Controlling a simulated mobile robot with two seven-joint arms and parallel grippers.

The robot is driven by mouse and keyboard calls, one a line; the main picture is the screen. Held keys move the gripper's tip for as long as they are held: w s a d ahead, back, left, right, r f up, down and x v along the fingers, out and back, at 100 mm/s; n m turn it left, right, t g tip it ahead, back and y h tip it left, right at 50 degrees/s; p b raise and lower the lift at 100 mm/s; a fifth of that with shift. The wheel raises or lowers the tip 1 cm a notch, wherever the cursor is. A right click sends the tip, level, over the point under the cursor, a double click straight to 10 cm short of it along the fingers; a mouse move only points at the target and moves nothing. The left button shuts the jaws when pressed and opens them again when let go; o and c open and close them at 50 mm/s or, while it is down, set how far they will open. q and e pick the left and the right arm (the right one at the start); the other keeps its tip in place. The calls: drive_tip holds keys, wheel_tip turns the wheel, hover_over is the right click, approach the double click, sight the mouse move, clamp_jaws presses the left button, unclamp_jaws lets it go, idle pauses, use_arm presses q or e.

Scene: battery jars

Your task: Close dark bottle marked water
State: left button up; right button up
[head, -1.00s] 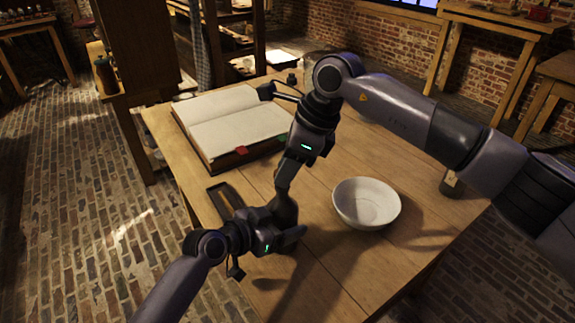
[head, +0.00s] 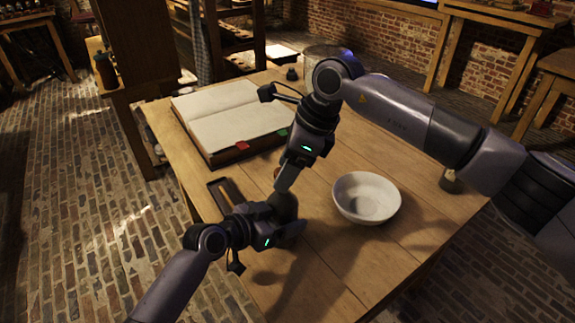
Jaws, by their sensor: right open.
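A dark rounded shape (head: 286,206), which looks like the dark bottle, stands at the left gripper near the table's left side. Its marking and mouth cannot be made out. My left gripper (head: 286,229) is beside it, low over the table; whether its fingers are closed on it is hidden. My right gripper (head: 284,188) points down just above the dark shape, its fingers seen edge-on and open. A small brown thing (head: 277,172) shows beside the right gripper; I cannot tell what it is.
A white bowl (head: 366,198) stands right of the grippers. An open book (head: 232,118) lies at the back left, with a dark narrow tray (head: 226,195) in front of it. A small bottle (head: 449,180) stands at the right, partly behind my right arm. The front table is clear.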

drive_tip(key=v, duration=1.2)
use_arm(q)
drive_tip(key=o, duration=1.5)
drive_tip(key=v, duration=0.7)
use_arm(e)
drive_tip(key=shift+r, duration=0.3)
